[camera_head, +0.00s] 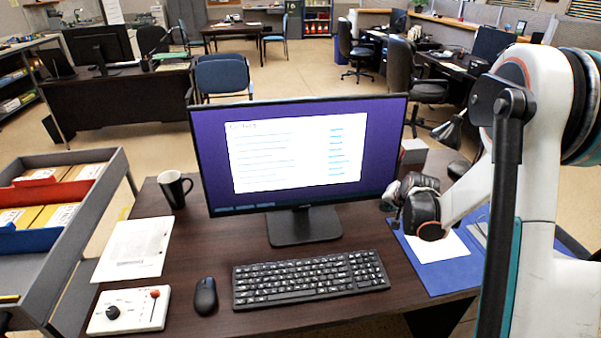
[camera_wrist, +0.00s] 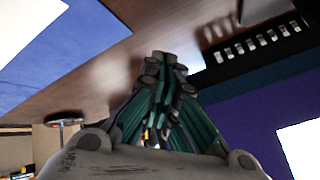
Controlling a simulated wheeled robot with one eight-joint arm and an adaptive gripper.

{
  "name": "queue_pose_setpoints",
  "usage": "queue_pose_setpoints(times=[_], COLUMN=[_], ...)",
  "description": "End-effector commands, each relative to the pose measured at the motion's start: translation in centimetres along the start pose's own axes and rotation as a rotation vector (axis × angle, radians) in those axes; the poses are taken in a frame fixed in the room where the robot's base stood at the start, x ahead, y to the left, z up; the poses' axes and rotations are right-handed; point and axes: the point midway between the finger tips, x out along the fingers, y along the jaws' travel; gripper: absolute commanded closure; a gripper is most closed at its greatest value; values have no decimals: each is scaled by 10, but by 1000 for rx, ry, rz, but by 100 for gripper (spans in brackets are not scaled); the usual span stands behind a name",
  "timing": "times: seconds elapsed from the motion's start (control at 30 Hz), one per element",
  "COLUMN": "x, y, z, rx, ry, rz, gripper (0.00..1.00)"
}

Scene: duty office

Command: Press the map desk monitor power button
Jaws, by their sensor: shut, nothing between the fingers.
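The monitor (camera_head: 295,150) stands on the dark wooden desk (camera_head: 220,235). Its screen is lit, with a white window on purple. My gripper (camera_head: 392,196) is shut and empty beside the monitor's lower right corner. In the wrist view the closed fingers (camera_wrist: 166,62) point toward the desk and the monitor's dark edge, with the purple screen (camera_wrist: 240,120) to the right. I cannot tell whether the fingertips touch the monitor. The power button cannot be made out in either view. Pale squares show along a dark strip in the wrist view; I cannot tell what they are.
A keyboard (camera_head: 310,278) and mouse (camera_head: 205,296) lie in front of the monitor. A mug (camera_head: 175,188), papers (camera_head: 135,248) and a control box (camera_head: 130,310) are at left. A blue mat (camera_head: 455,270) lies under my arm. Grey trays (camera_head: 100,205) stand left of the desk.

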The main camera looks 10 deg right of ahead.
Motion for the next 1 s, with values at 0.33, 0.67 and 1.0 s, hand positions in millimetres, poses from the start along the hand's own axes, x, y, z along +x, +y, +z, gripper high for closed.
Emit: queue_pose_setpoints(times=[0.33, 0.67, 1.0], x=[0, 2, -5], y=[0, -2, 4], z=[0, -2, 4], rx=[0, 0, 0], ry=[0, 0, 0], rz=[0, 0, 0], gripper=[100, 100, 100])
